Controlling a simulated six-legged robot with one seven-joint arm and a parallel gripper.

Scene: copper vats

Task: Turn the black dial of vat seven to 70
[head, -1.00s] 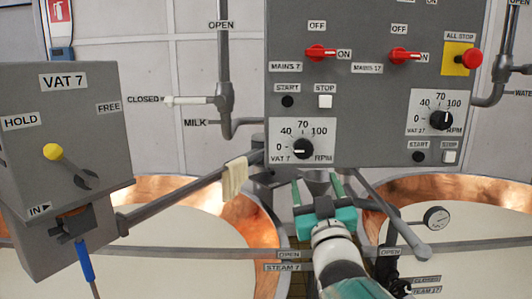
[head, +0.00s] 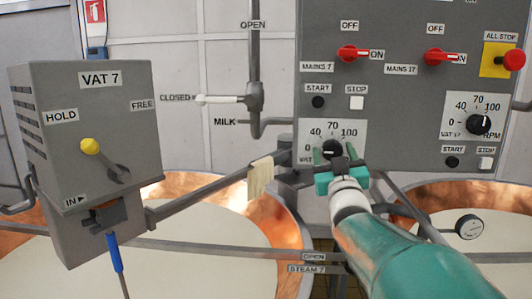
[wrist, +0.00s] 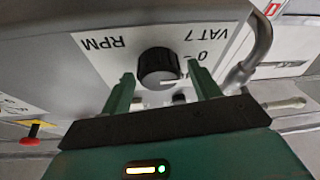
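The black dial of vat seven (head: 331,149) sits on a white scale plate (head: 352,132) marked 0, 40, 70, 100 on the grey panel. In the wrist view the dial (wrist: 160,62) appears upside down, with its white mark on the side of the 0. My gripper (head: 335,156) is open in front of the dial's lower part and partly hides it and the plate's lower lettering. In the wrist view its two green fingers (wrist: 160,72) stand apart, one to each side of the dial. No contact with the dial is visible.
The vat 17 dial (head: 478,124) is to the right. Red mains switches (head: 353,53) and START and STOP buttons (head: 356,103) lie above. A cloth (head: 260,178) hangs on a bar to the left. The VAT 7 box (head: 85,150) stands further left.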

